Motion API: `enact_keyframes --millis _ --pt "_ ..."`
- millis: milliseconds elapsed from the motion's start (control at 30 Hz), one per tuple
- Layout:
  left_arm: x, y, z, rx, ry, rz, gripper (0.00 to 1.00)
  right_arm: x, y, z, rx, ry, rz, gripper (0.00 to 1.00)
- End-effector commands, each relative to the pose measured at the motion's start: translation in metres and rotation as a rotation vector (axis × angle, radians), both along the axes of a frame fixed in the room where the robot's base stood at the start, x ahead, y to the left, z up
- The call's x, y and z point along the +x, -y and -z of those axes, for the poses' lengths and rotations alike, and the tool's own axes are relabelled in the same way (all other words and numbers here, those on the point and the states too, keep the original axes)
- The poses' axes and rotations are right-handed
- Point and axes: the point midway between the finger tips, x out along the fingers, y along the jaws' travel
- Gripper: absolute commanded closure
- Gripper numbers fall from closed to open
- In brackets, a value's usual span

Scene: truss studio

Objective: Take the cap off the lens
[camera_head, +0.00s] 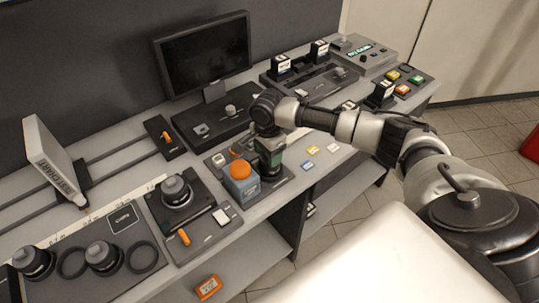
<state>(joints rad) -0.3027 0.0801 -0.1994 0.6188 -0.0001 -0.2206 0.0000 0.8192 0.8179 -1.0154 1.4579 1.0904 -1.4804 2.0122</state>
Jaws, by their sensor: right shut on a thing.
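A dark lens (176,191) stands upright on a black plate (155,213) near the front of the bench. Its top is dark, and I cannot tell a cap apart from the lens body. Two more short dark lenses stand at the lower left, one at the left edge (34,261) and one beside it (103,256). My right gripper (271,164) points down over the middle of the bench, right of the black plate. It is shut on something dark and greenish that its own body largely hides. My left gripper is out of view.
A blue block with an orange top (240,181) stands close to the left of my right gripper. A monitor (203,54) stands behind. A white test chart (54,158) leans at the left. Small coloured cards lie right of the gripper. An orange box (208,287) is below the bench top.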

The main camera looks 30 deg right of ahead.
Motion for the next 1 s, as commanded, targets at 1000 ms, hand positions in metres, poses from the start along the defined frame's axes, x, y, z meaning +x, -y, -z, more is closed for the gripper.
enact_keyframes --millis 1000 --pt "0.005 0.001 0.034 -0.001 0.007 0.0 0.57 -0.072 0.068 -0.097 -0.003 0.0 0.003 0.67"
